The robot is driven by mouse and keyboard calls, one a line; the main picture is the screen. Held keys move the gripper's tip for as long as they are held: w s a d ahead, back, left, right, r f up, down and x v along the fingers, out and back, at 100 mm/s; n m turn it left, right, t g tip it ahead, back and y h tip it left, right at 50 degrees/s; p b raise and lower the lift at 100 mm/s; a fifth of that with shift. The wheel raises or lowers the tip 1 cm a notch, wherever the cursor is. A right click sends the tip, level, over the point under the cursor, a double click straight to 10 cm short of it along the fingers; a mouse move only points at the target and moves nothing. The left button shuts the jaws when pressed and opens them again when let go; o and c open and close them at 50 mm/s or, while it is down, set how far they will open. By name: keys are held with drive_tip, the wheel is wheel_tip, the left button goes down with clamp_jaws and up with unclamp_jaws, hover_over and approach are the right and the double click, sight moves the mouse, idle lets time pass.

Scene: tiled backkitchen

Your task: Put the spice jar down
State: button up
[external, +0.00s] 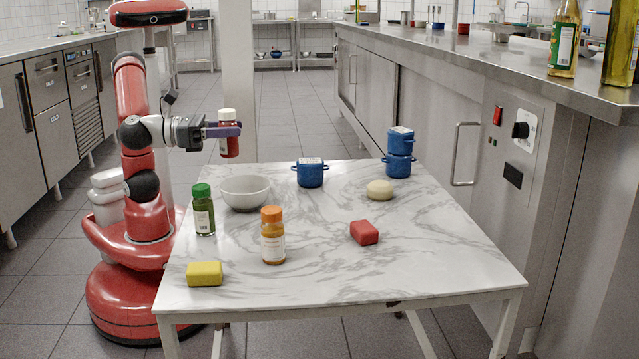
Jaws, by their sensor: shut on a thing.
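A spice jar (229,147) with red contents and a white cap is upright in the air, above the back left edge of the marble table (330,262). My gripper (226,131) is shut on it, with the purple fingers around its upper part. The jar is clear of the tabletop. Two other spice jars stand upright on the table: a green-capped one (203,212) at the left and an orange-capped one (273,240) at the front left.
A white bowl (246,194) sits just below and right of the held jar. A blue pot (310,174), stacked blue pots (398,165), a cream round item (380,189), a red block (364,232) and a yellow block (204,274) are on the table. The front right tabletop is clear.

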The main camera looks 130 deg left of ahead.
wheel_tip(320, 180, down, 8)
drive_tip(key=b, duration=0.1)
idle(0.4)
drive_tip(key=shift+f+b, duration=0.4)
drive_tip(key=shift+b, duration=0.2)
drive_tip(key=o, duration=1)
drive_tip(key=shift+o, duration=0.2)
drive_tip(key=shift+r, duration=0.15)
drive_tip(key=p+v, duration=0.1)
drive_tip(key=v, duration=1.1)
drive_tip(key=shift+r, duration=0.4)
